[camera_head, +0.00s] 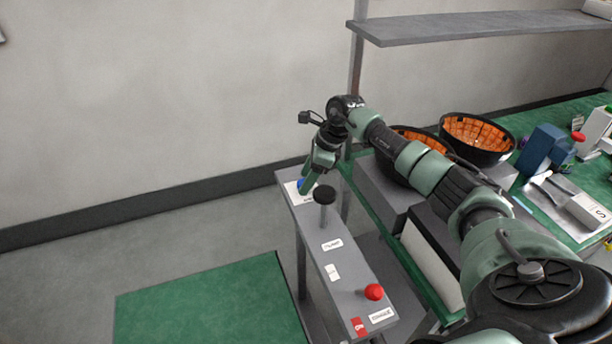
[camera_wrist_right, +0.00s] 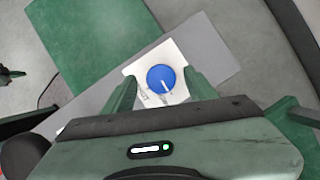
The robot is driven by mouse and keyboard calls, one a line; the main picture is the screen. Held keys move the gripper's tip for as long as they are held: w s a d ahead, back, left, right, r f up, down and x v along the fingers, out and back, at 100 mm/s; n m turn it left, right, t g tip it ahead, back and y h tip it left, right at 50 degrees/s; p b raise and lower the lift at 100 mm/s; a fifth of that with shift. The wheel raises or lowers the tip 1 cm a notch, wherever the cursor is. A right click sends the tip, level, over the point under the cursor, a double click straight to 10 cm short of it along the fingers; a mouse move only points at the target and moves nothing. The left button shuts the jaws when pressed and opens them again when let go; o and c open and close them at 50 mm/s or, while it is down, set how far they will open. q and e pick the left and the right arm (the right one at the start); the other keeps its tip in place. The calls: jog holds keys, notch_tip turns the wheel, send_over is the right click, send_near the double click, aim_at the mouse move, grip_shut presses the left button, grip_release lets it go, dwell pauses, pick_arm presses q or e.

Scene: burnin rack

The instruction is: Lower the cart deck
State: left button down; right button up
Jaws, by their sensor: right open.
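A grey control panel (camera_head: 322,250) runs along the near side of the bench. At its far end is a blue knob (camera_head: 301,183) on a white label plate. In the right wrist view the round blue knob (camera_wrist_right: 161,79) has a white pointer line. My right gripper (camera_head: 306,188) is above that far end, pointing down. Its green fingers (camera_wrist_right: 160,88) are apart on either side of the knob, and I cannot tell whether they touch it. A green deck (camera_head: 210,305) lies low at the left; I cannot tell if it is the cart's.
A black knob (camera_head: 324,195) and a red ball-topped lever (camera_head: 373,292) stand on the panel. Black bowls with orange insides (camera_head: 477,136) and a blue device (camera_head: 545,148) are on the bench. A grey shelf (camera_head: 480,27) hangs above.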

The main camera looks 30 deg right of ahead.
jog(key=shift+w+f, duration=0.2)
jog(key=shift+f, duration=0.25)
jog(key=shift+s, duration=0.1)
jog(key=shift+r, duration=0.1)
jog(key=c, duration=0.4)
grip_shut()
